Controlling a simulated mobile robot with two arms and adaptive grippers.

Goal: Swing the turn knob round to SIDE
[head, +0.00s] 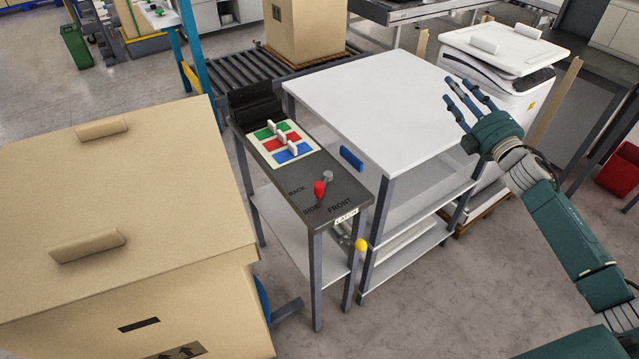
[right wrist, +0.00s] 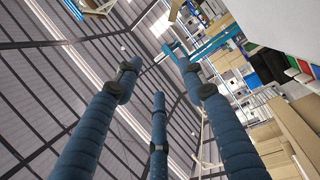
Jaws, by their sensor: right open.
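The turn knob (head: 320,189) is on the dark top of the narrow stand (head: 352,192), at its near end. It has a red end and a grey end. The words BACK, SIDE and FRONT are printed around it. The red end lies toward the lettering, close to SIDE, but I cannot tell its exact setting. My right gripper (head: 461,94) is open and empty, over the right part of the white table, well right of the knob. Its spread blue fingers show in the right wrist view (right wrist: 158,85). My left gripper is not in view.
A white table (head: 365,95) with a blue handle (head: 351,159) adjoins the stand. A LATCH label and yellow ball (head: 361,245) are at its near end. A large cardboard box (head: 120,220) stands left.

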